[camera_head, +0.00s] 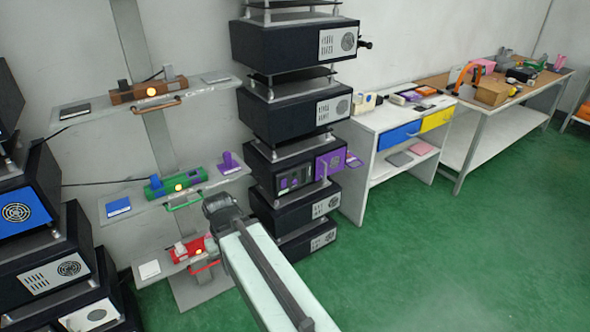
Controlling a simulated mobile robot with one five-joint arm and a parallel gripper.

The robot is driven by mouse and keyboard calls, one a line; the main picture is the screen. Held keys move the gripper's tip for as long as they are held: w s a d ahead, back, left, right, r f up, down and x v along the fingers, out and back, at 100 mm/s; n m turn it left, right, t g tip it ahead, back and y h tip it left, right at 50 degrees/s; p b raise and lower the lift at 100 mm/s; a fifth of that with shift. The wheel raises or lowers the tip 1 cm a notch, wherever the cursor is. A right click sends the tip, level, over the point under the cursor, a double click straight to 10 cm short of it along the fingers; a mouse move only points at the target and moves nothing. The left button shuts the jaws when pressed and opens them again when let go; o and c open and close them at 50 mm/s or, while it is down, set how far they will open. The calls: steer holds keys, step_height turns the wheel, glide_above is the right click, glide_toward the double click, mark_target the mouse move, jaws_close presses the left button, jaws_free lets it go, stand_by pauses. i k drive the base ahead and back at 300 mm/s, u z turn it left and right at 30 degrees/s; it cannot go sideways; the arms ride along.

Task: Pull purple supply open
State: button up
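The purple supply (262,160) is a dark box in the middle stack, third from the top. Its purple panel (329,164) stands at the right of its front, turned outward like a swung door. Left of the panel, an opening (294,178) shows parts inside. A purple bracket-like handle (354,161) sticks out at the panel's right. My gripper (219,205) is dark, left of and below the supply in the picture, near the lower shelves, and apart from the panel. Its fingers are too small and dark to tell whether it is open or shut.
Shelves on the left hold a brown device (135,95), a green device (172,183) and a red device (188,248). Another stack with a blue panel (22,212) is at far left. A white desk (362,170) stands right of the stack. The green floor (450,260) at right is clear.

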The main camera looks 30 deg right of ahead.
mark_target(321, 156)
steer(key=u, duration=0.15)
steer(key=i, duration=1)
steer(key=z, duration=0.1)
